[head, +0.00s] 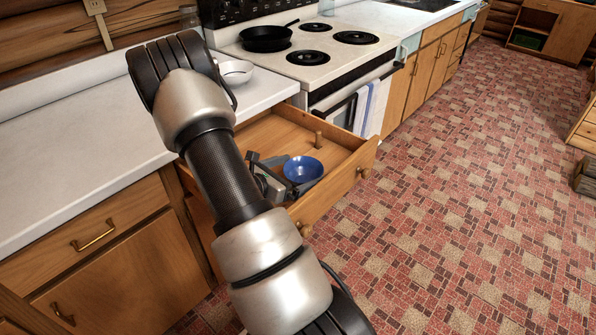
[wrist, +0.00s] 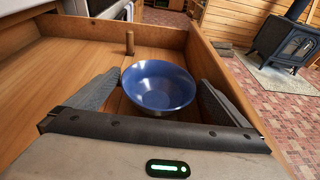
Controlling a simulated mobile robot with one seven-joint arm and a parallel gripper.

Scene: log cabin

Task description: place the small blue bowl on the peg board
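The small blue bowl (head: 303,169) sits upright inside the open wooden drawer, on its floor. In the wrist view the bowl (wrist: 158,85) lies between my two finger tips, with the fingers spread to either side. My gripper (head: 279,174) is open and low in the drawer; whether a finger touches the bowl I cannot tell. One wooden peg (head: 318,139) stands upright at the far end of the drawer, beyond the bowl, and shows in the wrist view (wrist: 130,43). I cannot make out a peg board separate from the drawer floor.
The drawer's walls (head: 340,180) surround the gripper and bowl. The white counter (head: 75,150) is at left, with a white bowl (head: 236,71) near the stove (head: 310,55), which carries a black pan (head: 266,35). The tiled floor (head: 460,200) is clear at right.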

